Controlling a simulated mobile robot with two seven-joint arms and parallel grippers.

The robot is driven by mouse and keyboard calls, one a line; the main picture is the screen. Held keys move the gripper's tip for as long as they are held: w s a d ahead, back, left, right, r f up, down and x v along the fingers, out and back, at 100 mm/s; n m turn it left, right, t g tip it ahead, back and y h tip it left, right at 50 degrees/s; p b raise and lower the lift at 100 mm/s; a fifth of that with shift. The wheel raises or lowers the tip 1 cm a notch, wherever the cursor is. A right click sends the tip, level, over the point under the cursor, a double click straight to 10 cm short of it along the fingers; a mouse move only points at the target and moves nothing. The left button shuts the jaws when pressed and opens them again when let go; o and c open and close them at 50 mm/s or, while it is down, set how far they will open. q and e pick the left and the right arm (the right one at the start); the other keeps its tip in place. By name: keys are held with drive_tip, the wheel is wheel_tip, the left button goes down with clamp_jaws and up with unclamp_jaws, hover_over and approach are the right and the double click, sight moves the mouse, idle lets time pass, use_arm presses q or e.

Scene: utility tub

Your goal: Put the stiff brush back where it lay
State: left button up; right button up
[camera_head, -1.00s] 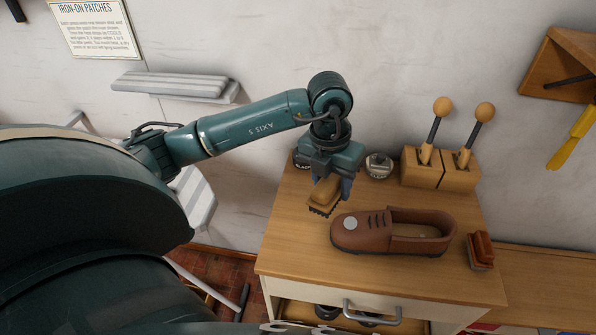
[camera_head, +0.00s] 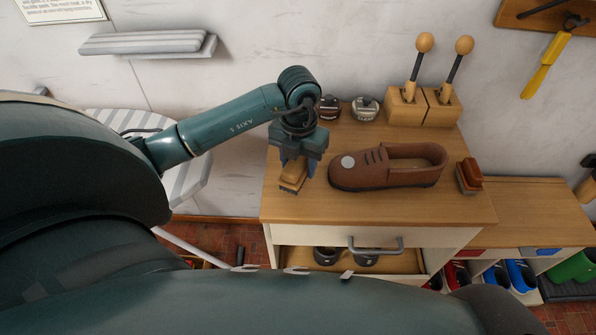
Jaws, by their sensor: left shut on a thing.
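My left gripper (camera_head: 297,172) points down at the left part of the wooden cabinet top (camera_head: 370,210). It is shut on the stiff brush (camera_head: 292,181), a tan wooden block with its bristles down. The brush is at or just above the top, near its left edge; I cannot tell whether it touches. The fingers hide part of it. A brown shoe (camera_head: 400,170) with a pale round spot on its toe lies just right of the brush. My right gripper is not in view.
A red-brown brush (camera_head: 468,177) sits right of the shoe. Two small round tins, one dark (camera_head: 329,107) and one light-lidded (camera_head: 365,108), stand behind, beside a wooden block (camera_head: 424,107) with two knobbed rods. The drawer (camera_head: 350,260) is open. Front of the top is clear.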

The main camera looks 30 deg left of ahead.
use_arm(q)
drive_tip(key=shift+f, duration=1.9)
drive_tip(key=shift+f, duration=0.2)
drive_tip(key=o, duration=0.9)
drive_tip(key=shift+r, duration=0.1)
wheel_tip(320, 180, up, 12)
drive_tip(key=shift+r+b, duration=0.15)
drive_tip(key=shift+b, duration=0.15)
